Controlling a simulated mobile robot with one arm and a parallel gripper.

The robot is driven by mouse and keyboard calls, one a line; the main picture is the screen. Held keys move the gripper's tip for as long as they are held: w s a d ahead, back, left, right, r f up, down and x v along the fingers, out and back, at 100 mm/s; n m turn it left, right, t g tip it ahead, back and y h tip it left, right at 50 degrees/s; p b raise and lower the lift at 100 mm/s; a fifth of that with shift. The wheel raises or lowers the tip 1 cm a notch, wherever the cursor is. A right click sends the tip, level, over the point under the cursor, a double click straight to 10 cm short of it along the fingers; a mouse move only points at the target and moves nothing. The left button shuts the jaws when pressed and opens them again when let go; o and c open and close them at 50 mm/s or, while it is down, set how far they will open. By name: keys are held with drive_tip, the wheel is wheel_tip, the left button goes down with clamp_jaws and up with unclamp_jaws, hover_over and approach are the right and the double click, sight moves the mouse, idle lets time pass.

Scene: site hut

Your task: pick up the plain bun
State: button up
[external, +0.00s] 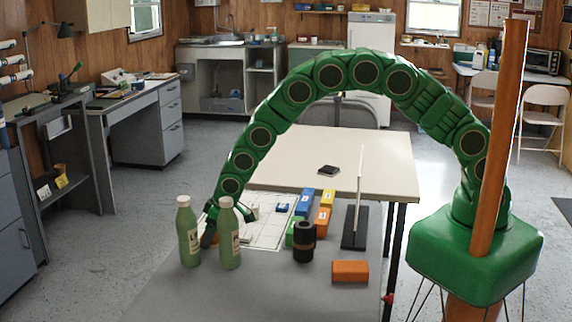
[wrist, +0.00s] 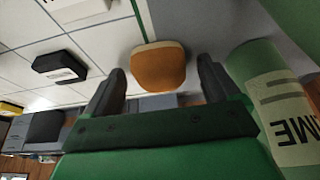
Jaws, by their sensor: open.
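The plain bun (wrist: 158,70) is a rounded, golden-brown piece with a paler edge in the wrist view. It lies on the surface ahead of my gripper (wrist: 161,67), between the two dark fingertips in the picture. The fingers are spread, with a visible gap on each side of the bun; I cannot tell how far ahead it is. In the external view my gripper (external: 229,224) is low over the near table, partly hidden behind two green bottles. I cannot clearly make out the bun there.
The green bottles (external: 188,232) (external: 229,238) stand close to my gripper; one labelled bottle (wrist: 272,100) is right beside the right finger. A dark block (wrist: 60,67) lies left. Coloured boxes (external: 322,221), a black cylinder (external: 304,243) and an orange block (external: 350,271) stand right.

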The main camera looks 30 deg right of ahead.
drive_tip(key=shift+c, duration=0.3)
drive_tip(key=c, duration=1.1)
drive_tip(key=shift+r, duration=0.65)
wheel_tip(320, 180, up, 2)
drive_tip(key=shift+s+r, duration=0.1)
drive_tip(key=shift+r, duration=0.15)
drive_tip(key=s+d+r, duration=0.9)
drive_tip(key=d, duration=0.1)
drive_tip(key=shift+s, duration=0.15)
